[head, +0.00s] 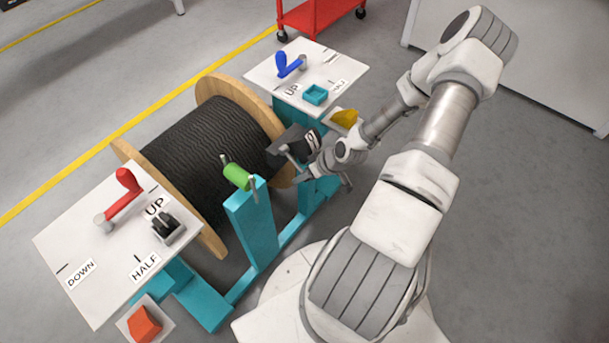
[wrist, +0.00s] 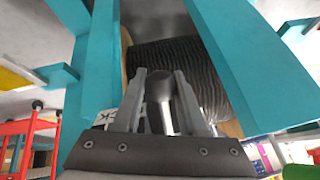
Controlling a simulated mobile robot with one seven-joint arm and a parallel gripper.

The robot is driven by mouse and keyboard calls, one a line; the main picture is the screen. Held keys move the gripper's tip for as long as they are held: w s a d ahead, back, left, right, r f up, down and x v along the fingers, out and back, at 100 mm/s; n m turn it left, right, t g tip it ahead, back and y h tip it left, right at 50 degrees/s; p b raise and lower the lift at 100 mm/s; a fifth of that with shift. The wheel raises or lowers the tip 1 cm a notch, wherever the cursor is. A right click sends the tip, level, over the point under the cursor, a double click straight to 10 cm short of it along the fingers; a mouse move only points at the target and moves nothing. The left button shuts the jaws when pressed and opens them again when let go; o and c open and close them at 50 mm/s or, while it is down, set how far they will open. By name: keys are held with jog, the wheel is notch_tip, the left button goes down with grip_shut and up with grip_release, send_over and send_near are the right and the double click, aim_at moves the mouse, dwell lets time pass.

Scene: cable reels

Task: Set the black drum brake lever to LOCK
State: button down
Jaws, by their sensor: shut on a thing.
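The black drum brake lever shows in the wrist view as a dark rounded knob on a pale metal shaft (wrist: 163,112). My gripper (wrist: 160,92) has one finger on each side of it and is shut on it. In the head view my gripper (head: 304,172) is low beside the dark brake plate (head: 285,139), where a short grey rod shows. The lever's knob is mostly hidden there by my fingers. A white label ending in "CK" (wrist: 104,119) is partly visible left of the fingers in the wrist view.
The black cable drum (head: 205,150) sits in a teal stand (head: 250,222) beside my arm. A green handle (head: 236,176) stands near the drum. White panels with a red lever (head: 124,190) and a blue lever (head: 287,66) flank it. A red cart (head: 312,18) is behind.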

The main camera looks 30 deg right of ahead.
jog(key=shift+w, duration=0.1)
jog(key=shift+c, duration=2.3)
grip_release()
jog(key=shift+r, duration=0.1)
jog(key=p+v, duration=0.7)
jog(key=v, duration=1)
jog(key=shift+r, duration=0.15)
